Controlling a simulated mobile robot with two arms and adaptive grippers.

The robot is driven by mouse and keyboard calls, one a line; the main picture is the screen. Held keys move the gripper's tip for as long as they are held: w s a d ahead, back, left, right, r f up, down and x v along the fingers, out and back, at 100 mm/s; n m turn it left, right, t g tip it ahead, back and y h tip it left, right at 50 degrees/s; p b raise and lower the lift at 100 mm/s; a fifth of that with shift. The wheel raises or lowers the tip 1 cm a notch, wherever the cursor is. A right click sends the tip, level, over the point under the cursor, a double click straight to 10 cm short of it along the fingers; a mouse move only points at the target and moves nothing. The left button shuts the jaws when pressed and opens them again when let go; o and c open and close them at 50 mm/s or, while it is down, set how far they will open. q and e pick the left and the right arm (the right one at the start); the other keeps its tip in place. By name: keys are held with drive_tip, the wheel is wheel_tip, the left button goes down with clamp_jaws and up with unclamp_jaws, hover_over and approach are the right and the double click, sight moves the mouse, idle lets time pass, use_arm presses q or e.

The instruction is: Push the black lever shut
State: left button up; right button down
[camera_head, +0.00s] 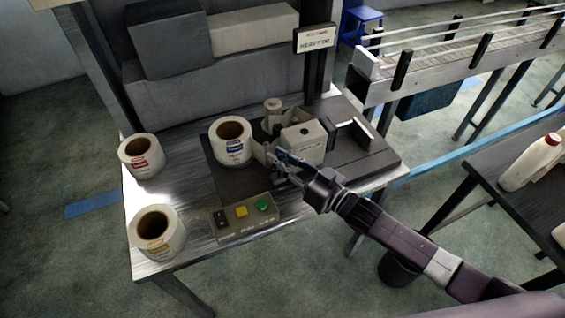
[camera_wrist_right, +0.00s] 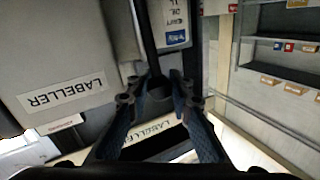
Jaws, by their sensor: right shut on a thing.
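The black lever (camera_wrist_right: 148,38) runs down from the top of the right wrist view to between the fingers of my right gripper (camera_wrist_right: 158,92). The fingers are shut on its end. In the head view my right gripper (camera_head: 278,163) is at the front of the labeller (camera_head: 304,138), a pale box on a dark base; I cannot make out the lever clearly there. The labeller's lettered face (camera_wrist_right: 62,95) fills the left of the wrist view. My left gripper is not in view.
A label roll (camera_head: 231,141) stands left of the labeller. Two more rolls, one with a red mark (camera_head: 142,156) and one yellow (camera_head: 157,233), stand on the table's left. A button panel (camera_head: 240,217) lies in front. A conveyor (camera_head: 460,62) is behind right.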

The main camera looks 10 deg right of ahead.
drive_tip(key=c, duration=1.7)
unclamp_jaws()
drive_tip(key=shift+d, duration=0.1)
drive_tip(key=shift+v, duration=3.95)
